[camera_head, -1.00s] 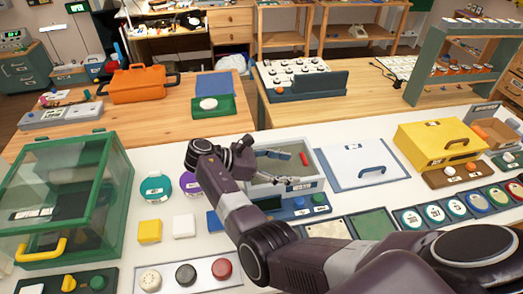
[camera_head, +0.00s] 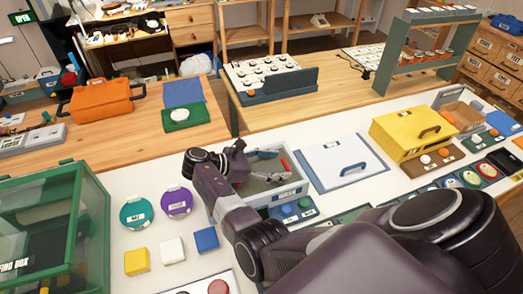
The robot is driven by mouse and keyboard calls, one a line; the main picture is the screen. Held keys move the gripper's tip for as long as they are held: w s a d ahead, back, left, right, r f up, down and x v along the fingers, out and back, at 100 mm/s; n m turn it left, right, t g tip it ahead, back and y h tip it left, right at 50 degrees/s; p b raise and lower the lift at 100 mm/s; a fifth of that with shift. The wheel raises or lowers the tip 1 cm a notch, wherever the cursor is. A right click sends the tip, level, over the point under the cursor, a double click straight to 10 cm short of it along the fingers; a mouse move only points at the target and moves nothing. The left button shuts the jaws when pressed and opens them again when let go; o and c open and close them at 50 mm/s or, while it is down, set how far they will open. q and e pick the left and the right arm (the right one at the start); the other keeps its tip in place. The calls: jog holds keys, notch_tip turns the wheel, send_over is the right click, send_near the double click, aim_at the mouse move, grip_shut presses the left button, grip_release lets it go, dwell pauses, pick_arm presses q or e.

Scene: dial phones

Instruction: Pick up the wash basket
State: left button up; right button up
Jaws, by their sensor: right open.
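A light grey open box with a dark label on its front (camera_head: 289,194) stands on the white table near the middle; it looks like the wash basket, though I cannot read the label. My right gripper (camera_head: 268,167) is open at this box, its fingers over the opening. I cannot tell whether they touch a wall. A small red thing (camera_head: 285,164) shows at the box's right side. My right arm hides the box's left part. My left gripper is not in view.
A white flat panel with a handle (camera_head: 341,160) lies right of the box, and a yellow box (camera_head: 396,141) stands beyond it. A green glass case (camera_head: 50,232) stands at left, with coloured blocks (camera_head: 172,249) between.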

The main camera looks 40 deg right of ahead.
jog(key=shift+s+d+f, duration=0.15)
jog(key=shift+d, duration=0.2)
jog(key=shift+c, duration=0.4)
grip_shut()
